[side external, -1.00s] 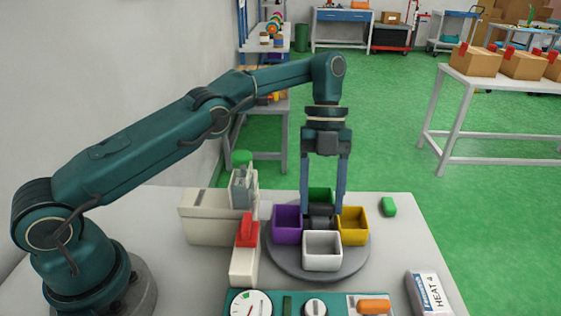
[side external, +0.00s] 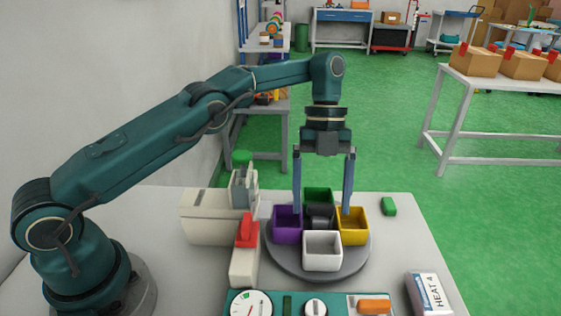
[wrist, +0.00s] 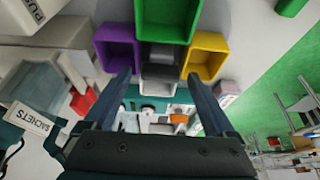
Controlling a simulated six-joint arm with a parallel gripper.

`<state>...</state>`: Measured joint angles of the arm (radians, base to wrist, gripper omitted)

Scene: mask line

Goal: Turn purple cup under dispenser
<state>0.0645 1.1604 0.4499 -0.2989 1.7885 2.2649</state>
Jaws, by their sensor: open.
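The purple cup (side external: 287,225) is at the left of a round grey turntable (side external: 320,274), on the side nearest the dispenser. A green cup (side external: 318,196) is at the back, a yellow cup (side external: 352,226) at the right and a white cup (side external: 322,251) at the front. A dark knob (side external: 320,213) stands in the middle. The dispenser (side external: 243,190) is a pale body with a greyish clear part, left of the purple cup. My gripper (side external: 322,210) points down, open, one finger on each side of the knob. The wrist view also shows the purple cup (wrist: 117,46).
A red block (side external: 247,231) sits on a pale housing below the dispenser. A teal panel (side external: 283,303) with a dial and an orange handle lies in front. A green block (side external: 388,206) and a "HEAT 4" box (side external: 429,293) are at the right. The right tabletop is otherwise clear.

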